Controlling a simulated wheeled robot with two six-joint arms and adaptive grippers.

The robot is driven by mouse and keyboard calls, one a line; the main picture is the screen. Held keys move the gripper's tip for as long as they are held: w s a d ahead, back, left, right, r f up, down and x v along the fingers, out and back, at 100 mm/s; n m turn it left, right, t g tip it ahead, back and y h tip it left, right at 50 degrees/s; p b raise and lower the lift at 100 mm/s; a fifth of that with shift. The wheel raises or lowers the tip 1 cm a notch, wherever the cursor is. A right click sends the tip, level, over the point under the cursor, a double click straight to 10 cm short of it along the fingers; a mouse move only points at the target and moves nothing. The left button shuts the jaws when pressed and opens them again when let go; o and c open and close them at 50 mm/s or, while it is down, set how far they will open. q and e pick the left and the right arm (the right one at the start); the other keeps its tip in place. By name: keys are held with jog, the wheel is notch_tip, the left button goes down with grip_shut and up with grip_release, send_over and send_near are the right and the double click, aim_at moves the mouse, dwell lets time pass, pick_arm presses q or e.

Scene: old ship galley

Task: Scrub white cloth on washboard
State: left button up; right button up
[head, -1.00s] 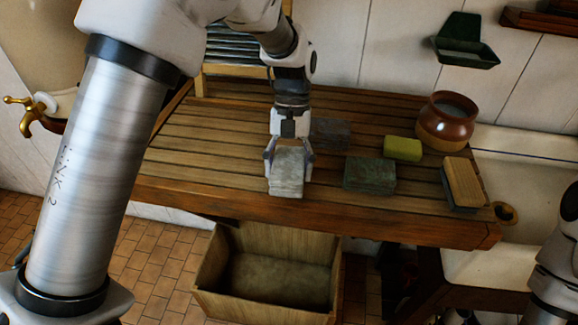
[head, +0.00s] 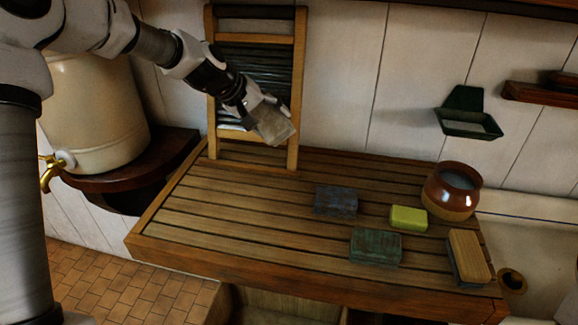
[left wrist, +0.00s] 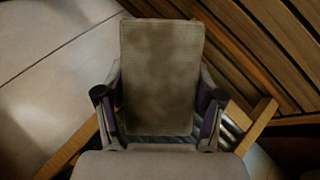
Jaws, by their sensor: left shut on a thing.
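The white cloth (head: 276,126), a greyish folded pad, is between the fingers of my left gripper (head: 259,110). The gripper is shut on it and holds it above the table in front of the washboard's lower right part. The washboard (head: 258,58) stands upright against the wall, with a wooden frame and dark ridges. I cannot tell whether the cloth touches it. In the left wrist view the cloth (left wrist: 160,70) fills the middle between the fingers, and part of the washboard's wooden frame (left wrist: 262,117) shows behind. My right gripper is out of view.
On the slatted table (head: 190,232) lie a blue-grey block (head: 336,201), a green block (head: 376,246), a yellow-green block (head: 408,218) and a wooden-backed brush (head: 468,257). A brown pot (head: 451,191) stands at right. A cream urn (head: 97,115) stands left. The table's left part is clear.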

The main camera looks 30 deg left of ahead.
aim_at(256, 71)
pick_arm(q)
jog(key=w+a+r+n+t+y+p, duration=0.25)
jog(key=a+r+t, duration=0.25)
jog(key=a+r, duration=0.4)
jog(key=w+b, duration=0.2)
jog(key=w+a+f+b, duration=0.1)
jog(key=b, duration=0.2)
jog(key=w+a+b, duration=0.1)
jog(key=w+b, duration=0.1)
jog(key=shift+w+f+b, duration=0.3)
jog(key=shift+w+b, duration=0.05)
jog(key=shift+r, duration=0.15)
jog(key=shift+w+a+f+b, duration=0.1)
jog(key=shift+w+f+b, duration=0.05)
jog(key=shift+w, duration=0.35)
jog(key=shift+w+a+f+b, duration=0.1)
jog(key=shift+w+b, duration=0.05)
jog(key=shift+w, duration=0.3)
